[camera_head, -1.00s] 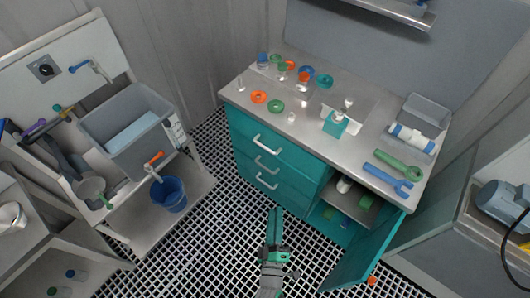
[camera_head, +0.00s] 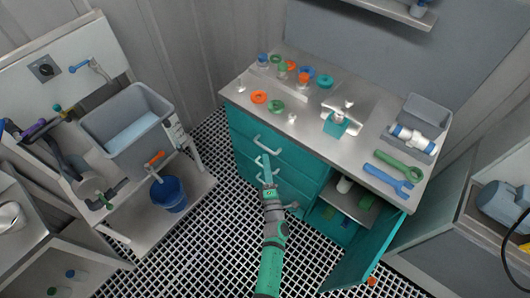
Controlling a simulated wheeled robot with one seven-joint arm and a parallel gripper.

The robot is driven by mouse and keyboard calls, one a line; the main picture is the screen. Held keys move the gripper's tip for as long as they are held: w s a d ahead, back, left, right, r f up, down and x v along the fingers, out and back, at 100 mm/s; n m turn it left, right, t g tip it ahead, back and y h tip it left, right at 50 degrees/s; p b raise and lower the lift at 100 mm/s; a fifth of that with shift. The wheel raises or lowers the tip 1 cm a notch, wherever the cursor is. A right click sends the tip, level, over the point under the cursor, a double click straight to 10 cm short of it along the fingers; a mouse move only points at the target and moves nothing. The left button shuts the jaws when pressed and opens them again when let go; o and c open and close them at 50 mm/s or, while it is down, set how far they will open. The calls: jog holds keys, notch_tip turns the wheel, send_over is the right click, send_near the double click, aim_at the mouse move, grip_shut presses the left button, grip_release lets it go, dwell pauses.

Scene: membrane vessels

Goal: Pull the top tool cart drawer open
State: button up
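The teal tool cart (camera_head: 300,185) stands in the middle, with a stack of drawers on its left front. The top drawer (camera_head: 288,152) looks shut, and its pale bar handle (camera_head: 266,146) shows at its front. My gripper (camera_head: 266,158) is in front of the drawers, with its tip just below the top handle in the picture. The gripper covers part of the lower drawer handles. I cannot tell whether it touches the top handle or whether its fingers are apart.
The cart's lower right door (camera_head: 365,255) stands open into the aisle. Rings, small vessels and wrenches lie on the worktop (camera_head: 310,125). A sink bench with a grey basin (camera_head: 125,130) and a blue bucket (camera_head: 168,194) stands left. Grid floor is free between them.

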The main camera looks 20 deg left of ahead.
jog(key=shift+x, duration=2.65)
jog(key=shift+c, duration=0.2)
grip_shut()
